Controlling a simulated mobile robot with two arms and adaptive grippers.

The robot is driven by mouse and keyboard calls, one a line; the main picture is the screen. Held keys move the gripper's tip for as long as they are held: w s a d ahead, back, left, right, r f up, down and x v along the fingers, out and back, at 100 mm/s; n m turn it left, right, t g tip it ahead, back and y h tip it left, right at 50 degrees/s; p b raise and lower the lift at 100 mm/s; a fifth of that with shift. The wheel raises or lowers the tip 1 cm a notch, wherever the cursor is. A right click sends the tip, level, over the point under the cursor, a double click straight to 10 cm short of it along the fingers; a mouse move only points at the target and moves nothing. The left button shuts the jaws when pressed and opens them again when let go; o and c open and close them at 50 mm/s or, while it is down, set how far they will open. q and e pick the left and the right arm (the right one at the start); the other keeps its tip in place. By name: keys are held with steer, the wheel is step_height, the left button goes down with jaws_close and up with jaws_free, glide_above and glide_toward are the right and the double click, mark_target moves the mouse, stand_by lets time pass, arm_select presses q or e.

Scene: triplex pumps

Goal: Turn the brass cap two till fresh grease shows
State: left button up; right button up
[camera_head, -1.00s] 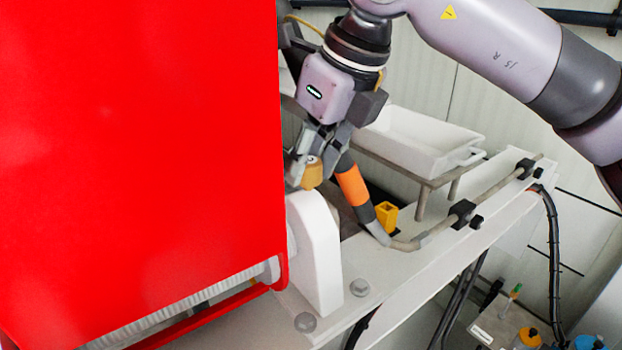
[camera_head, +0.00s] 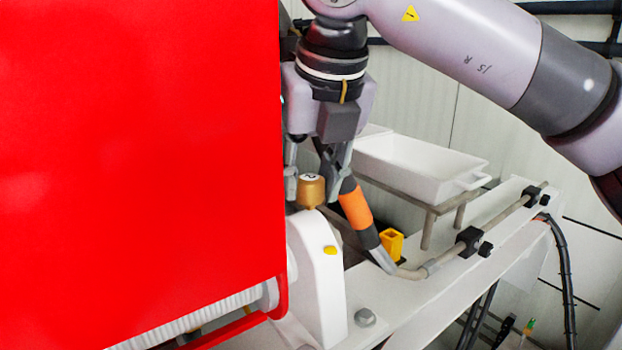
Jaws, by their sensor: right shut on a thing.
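The brass cap (camera_head: 312,193), marked with a 2 on its pale top, sits upright above the white rounded housing (camera_head: 313,275) beside the red guard. My right gripper (camera_head: 314,186) comes down from above with one finger on each side of the cap, shut on it. A yellow blob of grease (camera_head: 330,250) shows on the upper face of the housing, just below the cap. My left gripper is not in view.
The large red guard (camera_head: 140,150) fills the left and hides what is behind it. An orange-banded hose (camera_head: 356,208) runs close to the gripper's right finger. A yellow block (camera_head: 391,243), a white tray (camera_head: 415,165) and a clamped pipe (camera_head: 500,215) are to the right.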

steer(key=shift+r, duration=0.1)
steer(key=o, duration=0.9)
steer(key=v, duration=1.2)
